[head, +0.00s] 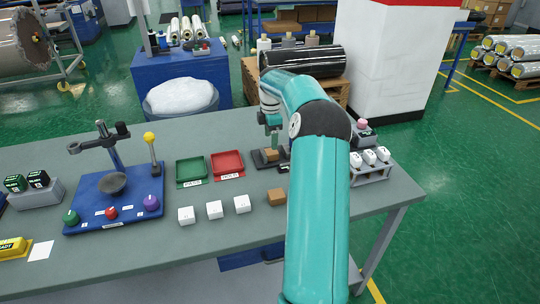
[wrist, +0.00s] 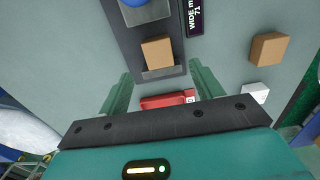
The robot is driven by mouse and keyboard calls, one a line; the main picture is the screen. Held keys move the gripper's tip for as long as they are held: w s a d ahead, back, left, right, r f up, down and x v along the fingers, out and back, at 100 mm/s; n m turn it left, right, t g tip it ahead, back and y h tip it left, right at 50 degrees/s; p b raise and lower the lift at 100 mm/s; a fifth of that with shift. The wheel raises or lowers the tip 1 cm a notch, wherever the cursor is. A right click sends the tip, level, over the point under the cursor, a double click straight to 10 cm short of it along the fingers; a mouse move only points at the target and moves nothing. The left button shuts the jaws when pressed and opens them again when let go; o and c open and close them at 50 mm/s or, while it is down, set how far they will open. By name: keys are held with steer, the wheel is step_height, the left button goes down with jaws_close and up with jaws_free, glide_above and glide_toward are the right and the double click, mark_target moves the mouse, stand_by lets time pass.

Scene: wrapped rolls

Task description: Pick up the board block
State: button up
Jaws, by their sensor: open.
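A small brown block (head: 271,155) sits on a dark board (wrist: 133,40) on the table, beneath my gripper (head: 273,140) in the head view. In the wrist view this block (wrist: 157,52) rests at the edge of a grey pad on the board. My gripper (wrist: 163,86) is open and empty, its two green fingers apart, with the block beyond them and slightly left of centre. A second brown block (head: 277,197) lies on the bare table nearer the front; it also shows in the wrist view (wrist: 269,48) at the right. My arm hides part of the board in the head view.
A red tray (head: 227,165) and a green tray (head: 190,171) stand left of the board. Several white blocks (head: 214,210) line the table front. A rack of white pieces (head: 370,167) stands right of my arm. A blue stand (head: 115,199) is farther left.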

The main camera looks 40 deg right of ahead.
mark_target(269, 151)
steer(key=f, duration=0.7)
steer(key=shift+w+a, duration=0.25)
steer(key=shift+w, duration=0.05)
steer(key=shift+r, duration=0.1)
steer(key=c, duration=1.1)
steer(key=shift+c, duration=0.2)
